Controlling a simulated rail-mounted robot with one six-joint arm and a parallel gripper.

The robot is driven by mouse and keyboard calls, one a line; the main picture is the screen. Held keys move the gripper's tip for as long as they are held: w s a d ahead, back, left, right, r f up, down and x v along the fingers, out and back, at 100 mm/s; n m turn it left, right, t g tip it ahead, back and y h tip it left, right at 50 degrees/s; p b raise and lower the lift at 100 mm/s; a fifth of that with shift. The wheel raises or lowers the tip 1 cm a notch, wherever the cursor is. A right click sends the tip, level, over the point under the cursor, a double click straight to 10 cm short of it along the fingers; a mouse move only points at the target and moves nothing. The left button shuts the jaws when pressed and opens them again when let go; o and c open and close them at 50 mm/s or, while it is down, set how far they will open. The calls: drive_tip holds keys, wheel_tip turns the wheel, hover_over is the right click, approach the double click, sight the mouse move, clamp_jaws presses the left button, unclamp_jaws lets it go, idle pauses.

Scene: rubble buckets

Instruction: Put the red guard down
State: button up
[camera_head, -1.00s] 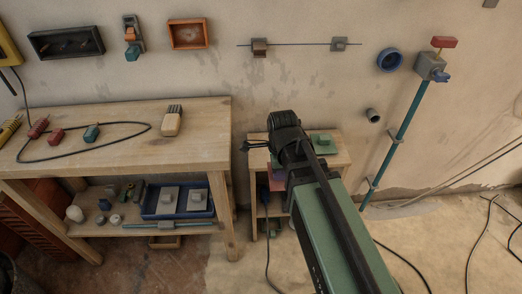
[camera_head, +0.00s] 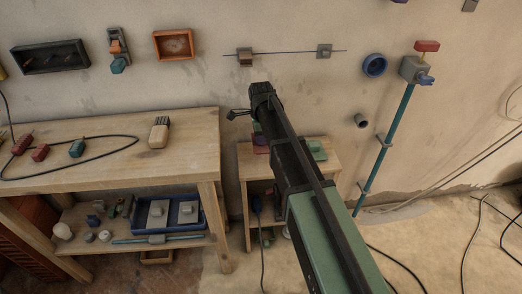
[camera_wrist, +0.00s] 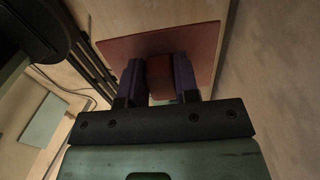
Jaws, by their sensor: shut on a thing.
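My gripper (camera_wrist: 158,70) is shut on the red guard (camera_wrist: 200,38) in the wrist view. The guard shows as a flat red plate with a raised red block between my two purple-blue fingers. The plate lies beyond the fingertips. In the head view my arm hides most of the gripper; a small reddish patch of the guard (camera_head: 262,148) shows at the left of the arm, over or near the small wooden side table (camera_head: 325,168). I cannot tell whether the plate touches the table top.
A green block (camera_head: 317,150) sits on the side table, right of my arm. A wooden workbench (camera_head: 100,165) stands to the left with connectors, a cable and a brush on top, and a blue tray (camera_head: 202,222) below. A teal pipe (camera_head: 395,130) runs up the wall at right.

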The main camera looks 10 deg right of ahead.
wheel_tip(320, 180, down, 7)
drive_tip(key=b, duration=0.5)
drive_tip(key=shift+s+r, duration=0.1)
drive_tip(key=shift+r, duration=0.1)
drive_tip(key=shift+w, duration=0.2)
drive_tip(key=shift+r, duration=0.25)
clamp_jaws()
drive_tip(key=shift+f, duration=0.15)
drive_tip(key=o, duration=1)
unclamp_jaws()
